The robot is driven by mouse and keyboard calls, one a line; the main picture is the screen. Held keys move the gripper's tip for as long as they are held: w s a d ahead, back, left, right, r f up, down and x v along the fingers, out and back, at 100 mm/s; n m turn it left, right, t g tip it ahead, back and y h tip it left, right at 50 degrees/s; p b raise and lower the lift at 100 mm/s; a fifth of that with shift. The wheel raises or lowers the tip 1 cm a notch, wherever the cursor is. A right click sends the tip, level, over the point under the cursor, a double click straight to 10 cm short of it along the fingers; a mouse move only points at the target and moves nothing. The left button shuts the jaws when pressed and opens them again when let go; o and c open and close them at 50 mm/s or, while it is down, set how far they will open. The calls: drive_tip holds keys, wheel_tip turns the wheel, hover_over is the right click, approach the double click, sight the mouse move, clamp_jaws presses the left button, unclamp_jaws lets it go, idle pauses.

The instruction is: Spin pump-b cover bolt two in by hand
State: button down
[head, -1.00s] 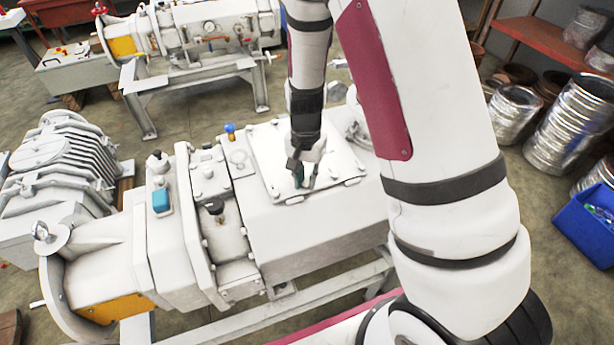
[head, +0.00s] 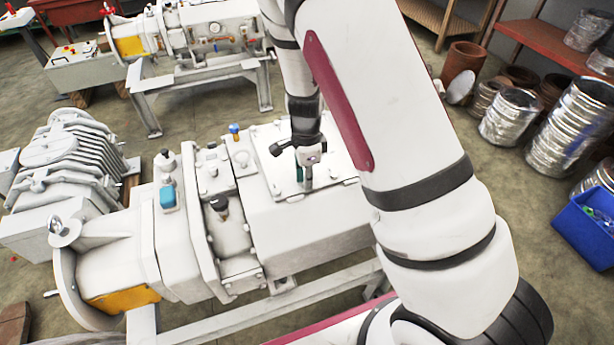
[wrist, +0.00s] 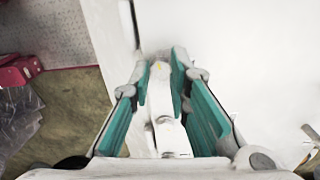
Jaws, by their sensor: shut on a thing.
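The near pump (head: 300,225), pale grey, lies across the middle of the head view. A flat square cover plate (head: 262,158) sits on its top, with small bolts along its edges. My gripper (head: 303,186) points down at the cover's near edge. The piece stands between the fingers over a white surface. The fingers hide most of it in the head view, and I cannot tell how deep it sits.
A blue-capped fitting (head: 167,196) and a blue knob (head: 234,131) stand up on the pump left of the cover. A second pump on a stand (head: 200,40) is behind. Metal drums (head: 510,115) and a blue bin (head: 588,225) are at the right.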

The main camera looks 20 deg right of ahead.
drive_tip(key=shift+w+r+m, duration=0.15)
drive_tip(key=shift+m, duration=0.95)
drive_tip(key=c, duration=1.5)
unclamp_jaws()
wheel_tip(320, 180, up, 12)
drive_tip(key=shift+f, duration=0.1)
